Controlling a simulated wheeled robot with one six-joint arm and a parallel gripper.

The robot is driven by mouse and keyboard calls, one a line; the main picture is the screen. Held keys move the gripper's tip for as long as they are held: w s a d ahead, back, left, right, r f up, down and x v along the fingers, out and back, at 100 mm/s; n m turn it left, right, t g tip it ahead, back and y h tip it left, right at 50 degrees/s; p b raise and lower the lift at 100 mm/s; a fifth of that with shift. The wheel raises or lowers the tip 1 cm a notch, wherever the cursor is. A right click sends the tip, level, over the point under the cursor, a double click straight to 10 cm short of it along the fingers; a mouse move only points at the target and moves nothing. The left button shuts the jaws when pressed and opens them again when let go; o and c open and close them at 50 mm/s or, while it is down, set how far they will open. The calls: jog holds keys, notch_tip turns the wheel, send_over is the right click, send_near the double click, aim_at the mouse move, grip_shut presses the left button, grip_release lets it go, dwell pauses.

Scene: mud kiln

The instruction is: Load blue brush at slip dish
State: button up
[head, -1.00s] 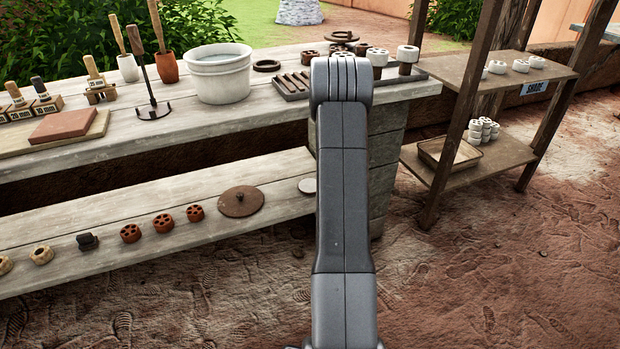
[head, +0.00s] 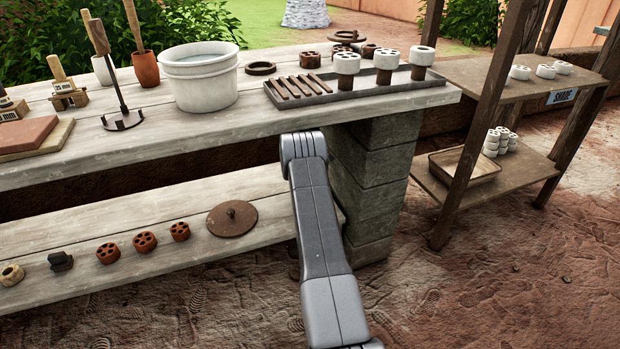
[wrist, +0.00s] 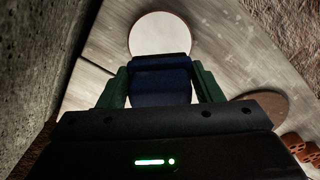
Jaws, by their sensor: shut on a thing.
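My gripper (wrist: 160,80) shows in the wrist view, its two green fingers shut on a dark blue block-like piece, which I take to be the blue brush (wrist: 160,88). The brush's tip is not clear. Just beyond it lies a round white disc with a thin dark rim, the slip dish (wrist: 160,33), on pale boards. The brush end overlaps the near edge of the dish in the picture; I cannot tell whether they touch. In the head view my arm hides the gripper, the brush and the dish.
A brown round lid (head: 232,219) lies on the low plank, beside red pierced pieces (head: 145,242). A stone pier (head: 375,195) stands close to my arm; a rough grey wall (wrist: 35,60) fills the wrist view's left. The upper bench (head: 150,145) overhangs the plank.

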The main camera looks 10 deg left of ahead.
jog(key=shift+f+b, duration=1.15)
jog(key=shift+f, duration=1.65)
jog(key=shift+f+b, duration=0.55)
dwell(0.3)
jog(key=shift+r, duration=0.15)
jog(key=shift+r+p, duration=1.6)
jog(key=shift+r, duration=1.85)
jog(key=shift+s+d+f, duration=0.1)
